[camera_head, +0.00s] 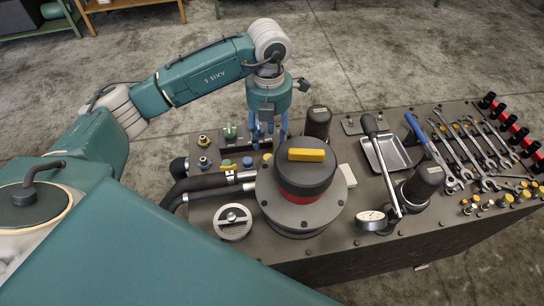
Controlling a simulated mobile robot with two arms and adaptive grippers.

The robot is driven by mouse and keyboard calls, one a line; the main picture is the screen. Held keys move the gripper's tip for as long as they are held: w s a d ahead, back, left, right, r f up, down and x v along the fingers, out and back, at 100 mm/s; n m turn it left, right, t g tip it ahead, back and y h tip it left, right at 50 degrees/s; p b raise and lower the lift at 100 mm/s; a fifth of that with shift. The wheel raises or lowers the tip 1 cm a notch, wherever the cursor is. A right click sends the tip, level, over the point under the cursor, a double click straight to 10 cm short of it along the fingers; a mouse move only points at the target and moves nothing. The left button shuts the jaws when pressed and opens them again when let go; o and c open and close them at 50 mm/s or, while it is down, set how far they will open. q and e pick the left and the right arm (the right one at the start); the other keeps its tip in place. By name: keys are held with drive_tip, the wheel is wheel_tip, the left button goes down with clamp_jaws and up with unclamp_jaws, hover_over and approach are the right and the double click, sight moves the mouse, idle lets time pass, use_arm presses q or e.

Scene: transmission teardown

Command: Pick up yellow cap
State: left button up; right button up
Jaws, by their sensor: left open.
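A yellow bar-shaped piece (306,155) lies across the top of a dark round housing (306,178) with a red band. I cannot tell which of these is the task's yellow cap. My left gripper (268,143) points down with blue fingers, open, behind and left of the dark housing. Its fingertips are over the small parts, and I see nothing held. My right gripper is not in view.
Dark hoses (200,187) run along the left edge. A black cylinder (318,122) stands just right of the gripper.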

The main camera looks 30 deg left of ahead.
sight(268, 157)
use_arm(q)
drive_tip(key=shift+s+a+f, duration=0.1)
drive_tip(key=shift+a+f, duration=0.05)
drive_tip(key=shift+f, duration=0.4)
drive_tip(key=shift+s+a+f, duration=0.1)
drive_tip(key=shift+a+f, duration=0.05)
drive_tip(key=shift+f, duration=0.35)
drive_tip(key=shift+f+p, duration=0.25)
drive_tip(key=shift+p, duration=0.05)
drive_tip(key=shift+f+p, duration=0.3)
wheel_tip(268, 157, down, 4)
drive_tip(key=shift+w+f+p, duration=0.1)
drive_tip(key=shift+f+p, duration=0.1)
drive_tip(key=shift+p, duration=0.75)
drive_tip(key=shift+f, duration=0.1)
drive_tip(key=shift+c, duration=0.2)
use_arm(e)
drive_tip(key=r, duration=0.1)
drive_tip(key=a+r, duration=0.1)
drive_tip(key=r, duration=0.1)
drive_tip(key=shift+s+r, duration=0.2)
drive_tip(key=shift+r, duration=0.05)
use_arm(q)
drive_tip(key=c, duration=0.8)
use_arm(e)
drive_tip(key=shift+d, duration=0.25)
